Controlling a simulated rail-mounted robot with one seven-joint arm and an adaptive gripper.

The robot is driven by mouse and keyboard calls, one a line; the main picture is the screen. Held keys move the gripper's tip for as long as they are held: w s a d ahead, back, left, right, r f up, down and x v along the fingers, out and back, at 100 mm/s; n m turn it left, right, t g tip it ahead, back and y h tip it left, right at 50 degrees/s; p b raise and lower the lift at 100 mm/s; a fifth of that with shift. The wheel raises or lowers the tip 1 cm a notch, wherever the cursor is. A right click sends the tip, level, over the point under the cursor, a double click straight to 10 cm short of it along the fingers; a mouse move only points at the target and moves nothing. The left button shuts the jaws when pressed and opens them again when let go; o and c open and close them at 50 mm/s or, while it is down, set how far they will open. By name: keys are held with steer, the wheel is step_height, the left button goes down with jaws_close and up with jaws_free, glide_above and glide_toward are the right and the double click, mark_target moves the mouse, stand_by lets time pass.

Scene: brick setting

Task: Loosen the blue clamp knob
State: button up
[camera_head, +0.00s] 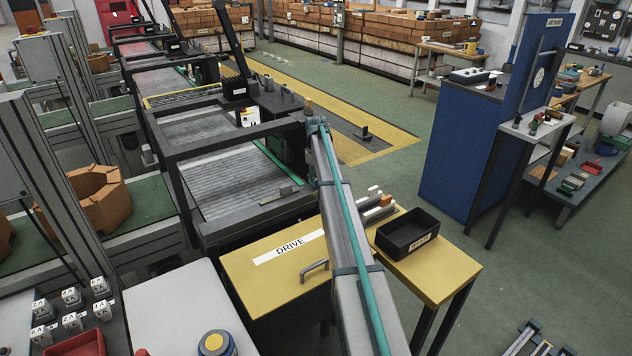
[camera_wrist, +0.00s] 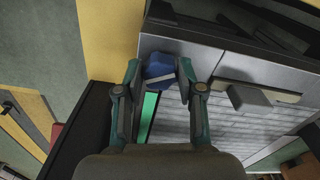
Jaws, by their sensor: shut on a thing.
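The blue clamp knob (camera_wrist: 159,67) is near the top middle of the wrist view, with a pale bar across its near face. My gripper (camera_wrist: 160,72) has one finger on each side of the knob and is shut on it. A green strip (camera_wrist: 148,115) runs toward me just below the knob. In the head view, my arm reaches away to the conveyor frame (camera_head: 232,135). The knob cannot be made out there, and the fingertips are too hidden to tell.
A yellow cover marked DRIVE (camera_head: 262,268) and a small black bin (camera_head: 407,232) are by my arm. In the wrist view, a grey block (camera_wrist: 248,97) sits right of the fingers. A blue cabinet (camera_head: 464,150) stands right, with green floor between.

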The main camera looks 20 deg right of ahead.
steer(key=n+b, duration=0.1)
steer(key=n, duration=0.4)
steer(key=shift+w+n, duration=0.1)
steer(key=shift+n, duration=0.3)
steer(key=n+b, duration=0.1)
steer(key=n, duration=0.4)
steer(key=shift+n, duration=0.3)
steer(key=o, duration=1.1)
steer(key=shift+o, duration=0.2)
steer(key=shift+r, duration=0.15)
step_height(320, 180, up, 12)
